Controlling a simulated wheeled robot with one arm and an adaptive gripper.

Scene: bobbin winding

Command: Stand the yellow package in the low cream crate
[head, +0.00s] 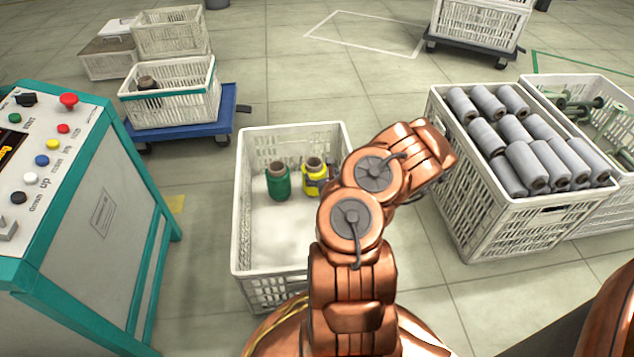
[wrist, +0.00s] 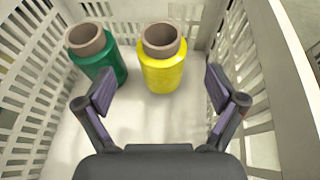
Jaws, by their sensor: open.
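The yellow package (head: 311,185) stands upright on the floor of the low cream crate (head: 262,228), with its brown tube end up. It also shows in the wrist view (wrist: 163,70), near the crate's end wall. A green package (head: 278,183) stands upright to its left; it also shows in the wrist view (wrist: 98,62). My gripper (wrist: 160,88) is open and empty inside the crate's walls. Its fingers are spread to either side of the yellow package in the wrist view, with visible gaps. In the head view my arm hides most of the gripper.
A crate of grey packages (head: 478,200) stands to the right, beside a crate with green bobbins (head: 606,88). A control panel (head: 50,150) stands at the left. A teal-rimmed crate (head: 185,108) sits on a blue dolly (head: 222,120) behind. Bare crate floor lies in front of the packages.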

